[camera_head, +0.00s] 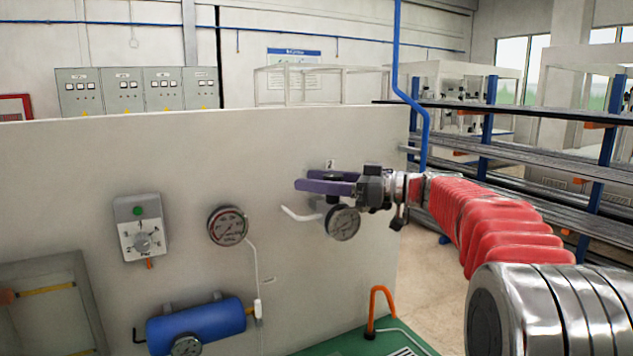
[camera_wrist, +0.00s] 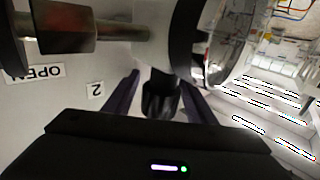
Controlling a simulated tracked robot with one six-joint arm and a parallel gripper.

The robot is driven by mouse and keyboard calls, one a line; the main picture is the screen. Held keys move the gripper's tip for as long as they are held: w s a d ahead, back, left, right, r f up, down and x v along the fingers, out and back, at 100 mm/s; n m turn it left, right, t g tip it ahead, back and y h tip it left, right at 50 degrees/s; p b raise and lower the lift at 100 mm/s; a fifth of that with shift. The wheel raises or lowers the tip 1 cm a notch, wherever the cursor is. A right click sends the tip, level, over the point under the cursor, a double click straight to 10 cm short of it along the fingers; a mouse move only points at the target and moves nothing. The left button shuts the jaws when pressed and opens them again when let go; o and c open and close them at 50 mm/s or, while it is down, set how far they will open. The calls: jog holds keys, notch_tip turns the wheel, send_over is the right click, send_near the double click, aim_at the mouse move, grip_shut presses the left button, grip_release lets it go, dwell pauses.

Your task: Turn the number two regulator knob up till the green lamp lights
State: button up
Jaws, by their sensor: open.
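My gripper (camera_head: 304,180) is open, its purple fingers pointing left across the grey panel (camera_head: 80,180). In the wrist view, the fingers stand on either side of a black ribbed knob (camera_wrist: 160,97), with gaps visible. A tag marked 2 (camera_wrist: 96,90) lies beside it on the panel. In the head view the knob is largely hidden by the gripper, above a round gauge (camera_head: 342,223). A green lamp (camera_head: 138,211) tops a grey box with a dial (camera_head: 143,242) further left. The lamp looks dull green; I cannot tell whether it is lit.
A second gauge (camera_head: 228,226) and a blue tank (camera_head: 196,322) are mounted left of the gripper. An orange hooked pipe (camera_head: 379,305) rises below. Racks (camera_head: 480,130) stand behind at right.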

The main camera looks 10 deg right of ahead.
aim_at(327, 177)
jog(key=shift+c, duration=0.2)
jog(key=c, duration=1)
jog(key=shift+d+m+t, duration=0.1)
jog(key=shift+m+t, duration=0.2)
jog(key=shift+t, duration=0.1)
jog(key=shift+w+d+m+t+h, duration=0.3)
jog(key=shift+m+t+h, duration=1.05)
jog(key=shift+h, duration=0.35)
jog(key=shift+w+d+m+t+h, duration=0.3)
jog(key=shift+m+t+h, duration=1.05)
jog(key=shift+h, duration=0.35)
jog(key=shift+w+d+m+t+h, duration=0.2)
jog(key=shift+d+m+t+h, duration=0.1)
jog(key=shift+m+t+h, duration=1.25)
jog(key=shift+w+d+m+h, duration=0.1)
jog(key=shift+d+m+h, duration=0.15)
jog(key=shift+m+h, duration=0.5)
jog(key=shift+d+m+h, duration=0.2)
jog(key=shift+h, duration=0.9)
jog(key=o, duration=1)
